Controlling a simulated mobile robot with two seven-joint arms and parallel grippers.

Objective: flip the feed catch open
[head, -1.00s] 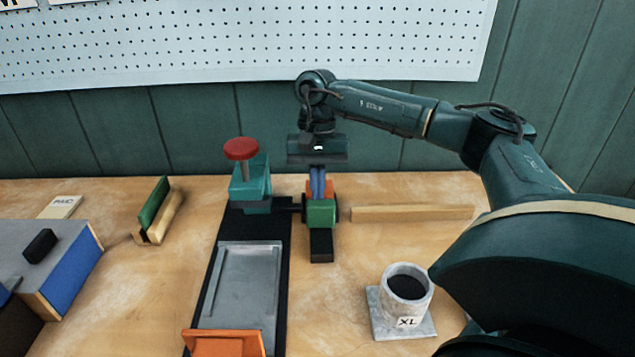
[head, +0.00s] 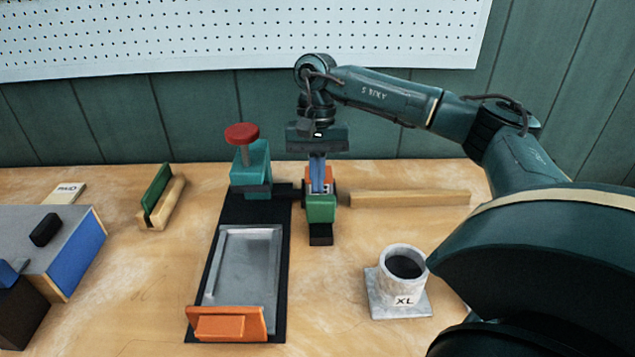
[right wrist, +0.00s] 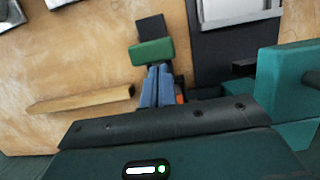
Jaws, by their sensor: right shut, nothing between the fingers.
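The catch by the feed track is a small unit with a green block (head: 321,209) in front of an orange part (head: 320,176), on a narrow black strip (head: 321,237). The green block also shows in the right wrist view (right wrist: 152,51). My right gripper (head: 318,188) points down at it from above, its blue fingers together and empty. The fingertips are in front of the orange part and close behind the green block. In the right wrist view the fingertips (right wrist: 158,69) meet the block's edge; contact is likely but not certain. My left gripper is out of view.
Left of the catch stands a teal post (head: 250,168) with a red knob (head: 242,133), behind a grey tray (head: 246,268) with an orange end block (head: 228,324). A wooden bar (head: 410,198) lies right; a grey cup (head: 403,261) stands front right.

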